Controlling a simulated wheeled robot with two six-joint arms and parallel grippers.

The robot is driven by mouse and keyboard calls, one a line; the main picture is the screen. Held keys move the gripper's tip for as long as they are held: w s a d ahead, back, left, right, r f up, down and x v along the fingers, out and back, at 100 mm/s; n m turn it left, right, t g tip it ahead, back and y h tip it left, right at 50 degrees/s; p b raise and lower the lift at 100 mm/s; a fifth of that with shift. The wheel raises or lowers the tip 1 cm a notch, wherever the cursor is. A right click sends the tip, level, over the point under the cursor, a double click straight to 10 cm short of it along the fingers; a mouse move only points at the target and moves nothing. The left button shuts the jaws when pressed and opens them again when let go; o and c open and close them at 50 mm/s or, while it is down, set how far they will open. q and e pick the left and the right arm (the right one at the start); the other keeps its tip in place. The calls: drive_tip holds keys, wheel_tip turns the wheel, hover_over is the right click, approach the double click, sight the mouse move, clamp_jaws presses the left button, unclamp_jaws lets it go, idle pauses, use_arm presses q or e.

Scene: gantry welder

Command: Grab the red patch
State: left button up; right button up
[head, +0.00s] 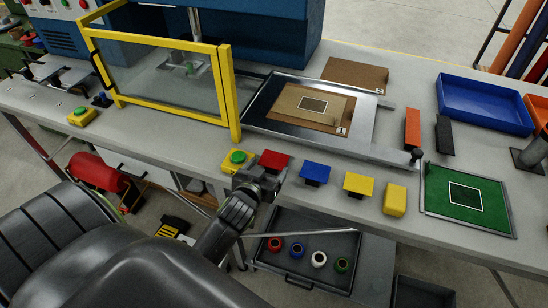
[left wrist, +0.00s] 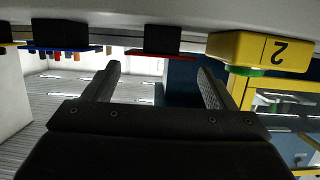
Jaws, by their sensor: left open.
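The red patch (head: 273,160) is a small flat red piece at the front edge of the grey workbench, between a green button and a blue patch. In the left wrist view the red patch (left wrist: 150,53) shows edge-on as a thin red plate against a black block. My left gripper (head: 264,179) is just in front of the red patch and partly overlaps it in the head view. In the left wrist view its two fingers (left wrist: 160,72) are spread apart with nothing between them, and the patch shows beyond the fingertips. My right gripper is not in view.
A yellow box with a green button (head: 237,159) stands close on the left, beside a yellow-framed guard (head: 237,95). A blue patch (head: 315,173) and a yellow patch (head: 358,184) sit to the right. An open drawer (head: 310,250) with several coloured rings is below the bench.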

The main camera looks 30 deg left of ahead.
sight(273, 161)
use_arm(q)
drive_tip(key=shift+p+x, duration=0.65)
drive_tip(key=shift+x, duration=1.9)
drive_tip(key=shift+w+a+f, duration=0.15)
drive_tip(key=shift+w+f, duration=0.25)
drive_tip(key=shift+w, duration=0.1)
